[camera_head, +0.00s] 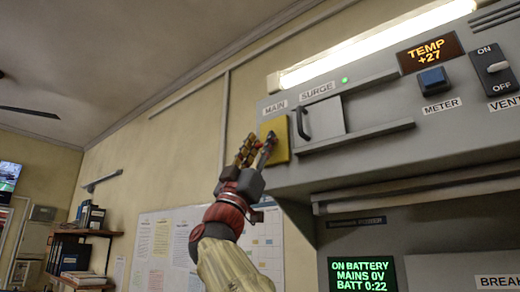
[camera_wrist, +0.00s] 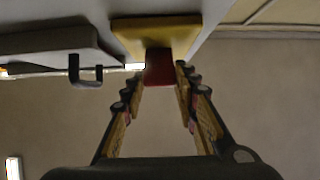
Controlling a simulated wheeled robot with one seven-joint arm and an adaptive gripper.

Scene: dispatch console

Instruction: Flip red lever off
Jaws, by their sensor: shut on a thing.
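The red lever (camera_wrist: 160,68) stands out from a yellow plate (camera_head: 275,138) under the MAIN label on the grey console. My gripper (camera_head: 256,150) is at the plate, with its fingers in front of it. In the wrist view, the two fingers of my gripper (camera_wrist: 158,78) close on the sides of the red lever, just below the yellow plate (camera_wrist: 180,30). In the head view my fingers mostly hide the lever, and I cannot tell its exact setting.
A sliding panel with a dark handle (camera_head: 302,123) is right of the plate, under the SURGE label. A blue METER button (camera_head: 433,80) and a VENT switch (camera_head: 493,67) are farther right. A green-text screen (camera_head: 363,275) reads "ON BATTERY, MAINS 0V". The air left of the console is free.

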